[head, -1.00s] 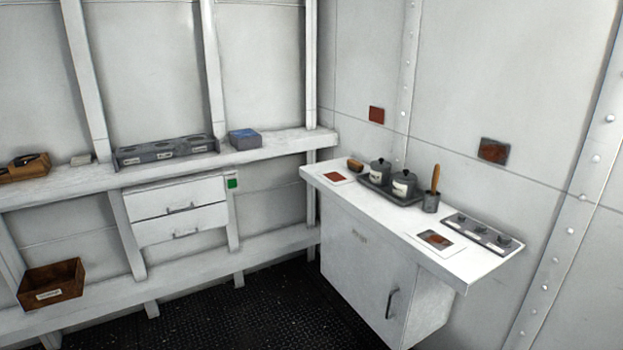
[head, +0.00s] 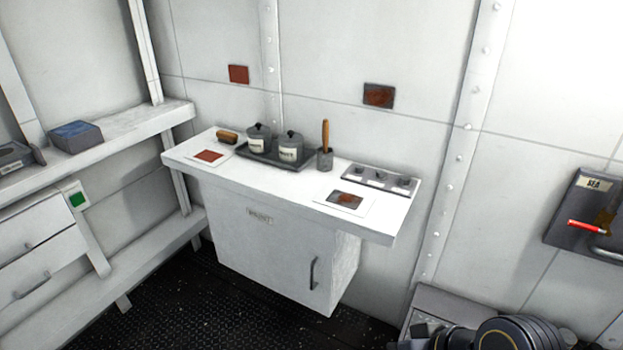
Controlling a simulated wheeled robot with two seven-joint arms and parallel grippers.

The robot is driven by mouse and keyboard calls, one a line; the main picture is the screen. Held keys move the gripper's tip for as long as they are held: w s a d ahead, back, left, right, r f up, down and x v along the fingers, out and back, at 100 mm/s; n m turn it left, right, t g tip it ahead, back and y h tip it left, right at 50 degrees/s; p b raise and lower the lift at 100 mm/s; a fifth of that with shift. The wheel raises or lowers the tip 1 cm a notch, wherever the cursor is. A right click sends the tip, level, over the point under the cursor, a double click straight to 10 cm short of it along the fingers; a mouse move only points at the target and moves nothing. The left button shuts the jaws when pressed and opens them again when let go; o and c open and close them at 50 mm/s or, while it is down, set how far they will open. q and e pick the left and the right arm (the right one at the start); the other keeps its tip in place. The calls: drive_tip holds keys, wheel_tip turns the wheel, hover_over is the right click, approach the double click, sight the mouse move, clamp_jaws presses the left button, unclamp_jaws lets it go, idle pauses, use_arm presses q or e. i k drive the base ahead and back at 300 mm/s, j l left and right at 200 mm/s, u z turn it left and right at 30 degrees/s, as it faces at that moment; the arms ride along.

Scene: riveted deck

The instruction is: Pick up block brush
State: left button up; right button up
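A small brown block brush (head: 228,136) lies on the white counter (head: 290,196) in the head view. It is at the counter's far left end, just behind a red sample card and to the left of a dark tray. Its underside is too small to make out.
On the counter are a red card (head: 209,156), a tray (head: 308,159) with two lidded pots, a cup (head: 325,159) holding a wooden-handled tool, a rusty sample card (head: 346,199) and a knob panel (head: 380,179). A shelf (head: 120,145) adjoins on the left. Dark floor lies in front.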

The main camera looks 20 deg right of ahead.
sight(223, 136)
drive_tip(key=i+u, duration=0.2)
drive_tip(key=i, duration=0.4)
drive_tip(key=i+u, duration=0.2)
drive_tip(key=i, duration=0.35)
drive_tip(key=i+l+u, duration=0.15)
drive_tip(key=i, duration=0.45)
drive_tip(key=i+l+u, duration=0.2)
drive_tip(key=i, duration=0.35)
